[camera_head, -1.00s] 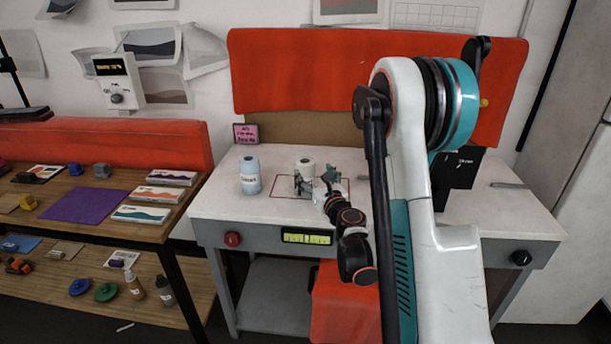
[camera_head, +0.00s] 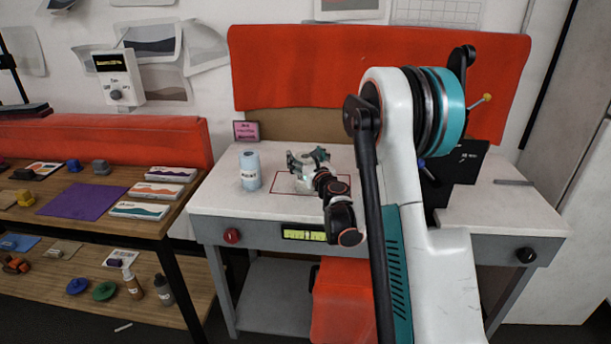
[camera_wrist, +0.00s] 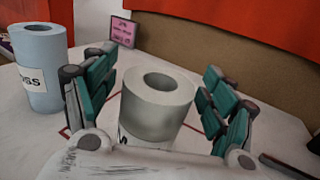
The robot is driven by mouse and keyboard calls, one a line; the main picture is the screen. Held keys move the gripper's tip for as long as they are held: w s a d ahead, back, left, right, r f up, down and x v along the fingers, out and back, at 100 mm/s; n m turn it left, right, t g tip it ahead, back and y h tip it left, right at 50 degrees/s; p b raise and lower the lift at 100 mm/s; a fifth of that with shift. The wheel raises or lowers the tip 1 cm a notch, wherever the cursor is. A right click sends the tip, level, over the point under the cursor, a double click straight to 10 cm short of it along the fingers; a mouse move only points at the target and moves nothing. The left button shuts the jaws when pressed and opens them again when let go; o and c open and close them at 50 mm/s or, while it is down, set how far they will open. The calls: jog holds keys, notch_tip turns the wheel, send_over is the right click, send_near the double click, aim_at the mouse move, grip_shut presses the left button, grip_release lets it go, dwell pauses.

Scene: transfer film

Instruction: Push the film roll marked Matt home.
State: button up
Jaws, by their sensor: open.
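A cream-white film roll (camera_wrist: 158,108) stands upright between my fingers in the wrist view. Its label is mostly hidden at the bottom by my own gripper body, so I cannot read it. In the head view the roll (camera_head: 303,184) is largely covered by my gripper (camera_head: 308,158). My gripper (camera_wrist: 158,78) is open, with a teal-padded finger on each side of the roll and gaps showing between. A pale blue roll (camera_wrist: 40,62) with a label ending in "OSS" stands to the left; it also shows in the head view (camera_head: 250,172).
A red outline (camera_head: 340,194) is marked on the white bench top (camera_head: 225,195) around the cream roll's area. A pink sign (camera_head: 246,131) stands at the back left. A black block (camera_head: 462,170) stands on the right. The bench front-left is clear.

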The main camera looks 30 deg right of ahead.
jog(key=shift+c, duration=0.4)
grip_shut()
